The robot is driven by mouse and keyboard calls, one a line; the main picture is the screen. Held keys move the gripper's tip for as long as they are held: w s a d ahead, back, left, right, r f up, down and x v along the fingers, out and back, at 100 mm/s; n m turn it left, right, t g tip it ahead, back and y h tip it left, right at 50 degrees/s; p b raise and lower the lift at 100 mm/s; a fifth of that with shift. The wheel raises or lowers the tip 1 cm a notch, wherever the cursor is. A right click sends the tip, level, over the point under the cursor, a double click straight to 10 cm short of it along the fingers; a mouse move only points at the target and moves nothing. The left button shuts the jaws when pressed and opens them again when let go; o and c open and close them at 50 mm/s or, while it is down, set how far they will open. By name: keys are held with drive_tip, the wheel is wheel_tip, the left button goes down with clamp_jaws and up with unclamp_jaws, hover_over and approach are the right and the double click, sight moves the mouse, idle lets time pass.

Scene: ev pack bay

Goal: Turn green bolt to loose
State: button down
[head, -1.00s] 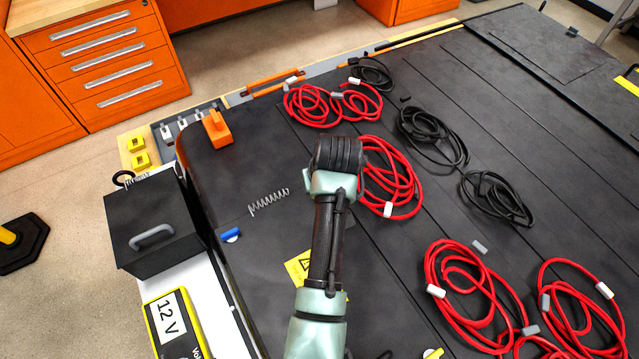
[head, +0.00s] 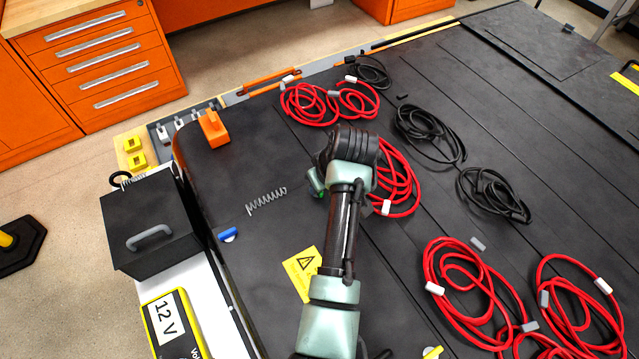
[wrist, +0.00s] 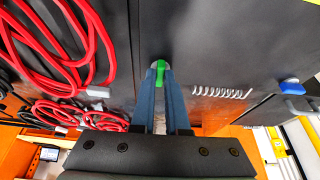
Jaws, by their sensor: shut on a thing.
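The green bolt (wrist: 160,72) stands on the dark pack lid (wrist: 225,40), seen near the middle of the wrist view. My gripper (wrist: 161,80) has its two blue fingers closed on the bolt, one on each side of its green part. A grey round edge shows at its far end. In the head view my arm hides most of the gripper, and a small bit of green (head: 318,194) shows just left of my wrist.
Red cable coils (head: 398,180) lie close right of my arm. A metal spring (head: 266,200) and a blue-handled piece (head: 228,235) lie to the left. An orange block (head: 213,128) sits near the lid's far left corner. A yellow warning label (head: 302,272) is left of my forearm.

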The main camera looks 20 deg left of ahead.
drive_tip(key=c, duration=0.9)
unclamp_jaws()
drive_tip(key=shift+r, duration=0.15)
drive_tip(key=b+v, duration=0.2)
drive_tip(key=v, duration=1)
drive_tip(key=shift+s+d+r+b, duration=0.15)
drive_tip(key=shift+r+b, duration=0.15)
drive_tip(key=shift+r, duration=0.05)
